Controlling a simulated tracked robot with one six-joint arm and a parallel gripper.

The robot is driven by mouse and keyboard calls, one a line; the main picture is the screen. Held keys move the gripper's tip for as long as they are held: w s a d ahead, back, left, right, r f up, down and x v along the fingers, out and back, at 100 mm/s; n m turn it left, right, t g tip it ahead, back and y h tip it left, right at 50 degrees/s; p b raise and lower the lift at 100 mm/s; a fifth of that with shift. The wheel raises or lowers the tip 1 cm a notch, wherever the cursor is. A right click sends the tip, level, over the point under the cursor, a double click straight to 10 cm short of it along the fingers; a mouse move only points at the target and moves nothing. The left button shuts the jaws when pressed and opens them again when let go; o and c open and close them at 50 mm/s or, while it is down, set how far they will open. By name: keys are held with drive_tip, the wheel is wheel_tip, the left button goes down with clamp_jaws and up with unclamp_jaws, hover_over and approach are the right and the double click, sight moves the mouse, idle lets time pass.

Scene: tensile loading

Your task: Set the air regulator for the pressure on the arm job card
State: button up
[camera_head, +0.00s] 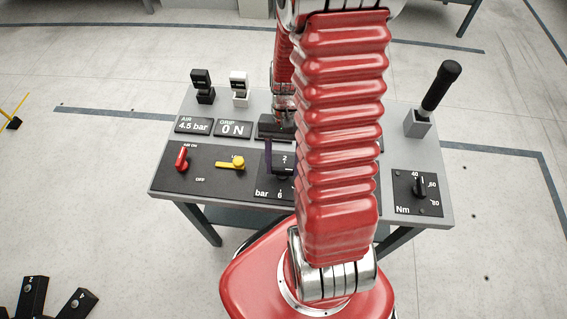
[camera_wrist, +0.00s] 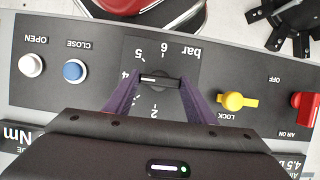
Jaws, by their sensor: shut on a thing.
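The air regulator knob (camera_wrist: 160,80) is a dark knob with a pale bar across it, on a bar scale with the marks 2, 4, 5 and 6 showing. In the wrist view, the purple fingers of my gripper (camera_wrist: 160,82) stand on both sides of the knob and are shut on it. The bar's left end lies close to the 4 mark. In the head view, the AIR readout (camera_head: 192,126) shows 4.5 bar. My arm covers part of the regulator dial (camera_head: 272,188) there. I cannot make out a job card in either view.
A red air lever (camera_head: 182,158) and a yellow lock lever (camera_head: 232,163) lie left of the dial. A white OPEN button (camera_wrist: 32,65) and a blue CLOSE button (camera_wrist: 74,71) share the panel. An Nm knob (camera_head: 420,187) and a black-handled lever (camera_head: 440,88) stand right.

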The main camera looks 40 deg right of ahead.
drive_tip(key=o, duration=1)
drive_tip(key=shift+o, duration=0.2)
drive_tip(key=shift+r, duration=0.1)
drive_tip(key=v, duration=1.3)
drive_tip(key=shift+r, duration=0.3)
drive_tip(key=shift+d, duration=0.1)
